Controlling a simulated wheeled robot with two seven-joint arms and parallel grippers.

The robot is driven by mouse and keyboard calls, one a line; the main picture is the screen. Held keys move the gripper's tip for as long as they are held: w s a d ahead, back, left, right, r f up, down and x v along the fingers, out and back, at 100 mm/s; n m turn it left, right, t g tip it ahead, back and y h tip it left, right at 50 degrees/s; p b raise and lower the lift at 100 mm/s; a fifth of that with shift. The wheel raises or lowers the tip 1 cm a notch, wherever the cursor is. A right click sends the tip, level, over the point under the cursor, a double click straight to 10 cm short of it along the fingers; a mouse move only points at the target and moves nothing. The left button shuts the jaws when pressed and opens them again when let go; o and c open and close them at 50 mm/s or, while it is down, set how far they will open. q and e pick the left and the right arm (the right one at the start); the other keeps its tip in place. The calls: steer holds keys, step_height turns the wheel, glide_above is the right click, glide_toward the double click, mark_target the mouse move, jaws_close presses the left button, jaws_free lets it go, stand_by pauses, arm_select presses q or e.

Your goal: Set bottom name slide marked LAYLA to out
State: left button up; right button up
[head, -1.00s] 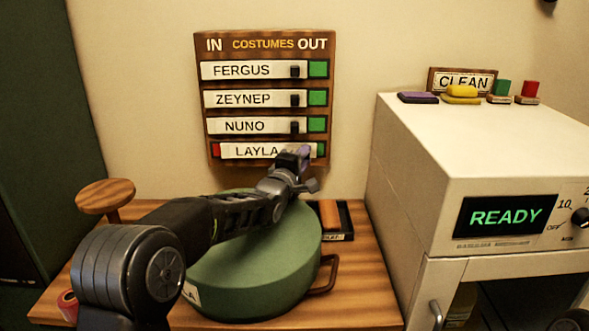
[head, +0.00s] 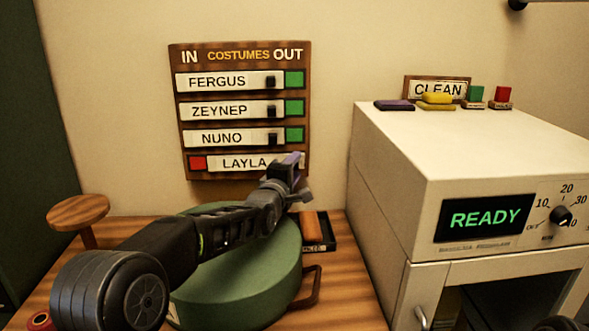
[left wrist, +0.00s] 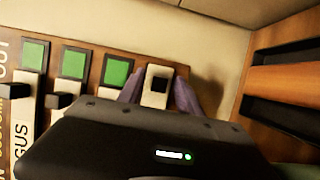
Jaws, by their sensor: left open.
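The name board (head: 240,177) hangs on the wall, with IN at left and OUT at right. Its bottom slide marked LAYLA (head: 235,163) is at the right, OUT end, with a red patch (head: 197,163) bare at its left. My left gripper (head: 293,165) is at the slide's right end and hides part of it in the head view. In the left wrist view, its purple fingertips (left wrist: 158,92) stand open on either side of the slide's black knob (left wrist: 158,77). No green shows beyond that slide. My right gripper is not in view.
The FERGUS (head: 225,82), ZEYNEP (head: 225,111) and NUNO (head: 225,139) slides sit left, with green patches bare at right. A round green case (head: 240,265) lies under my left arm. A white READY machine (head: 400,180) stands at right.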

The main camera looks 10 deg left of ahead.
arm_select(q)
steer(key=s+a+b, duration=0.1)
steer(key=s, duration=0.6)
steer(key=shift+s+b, duration=0.35)
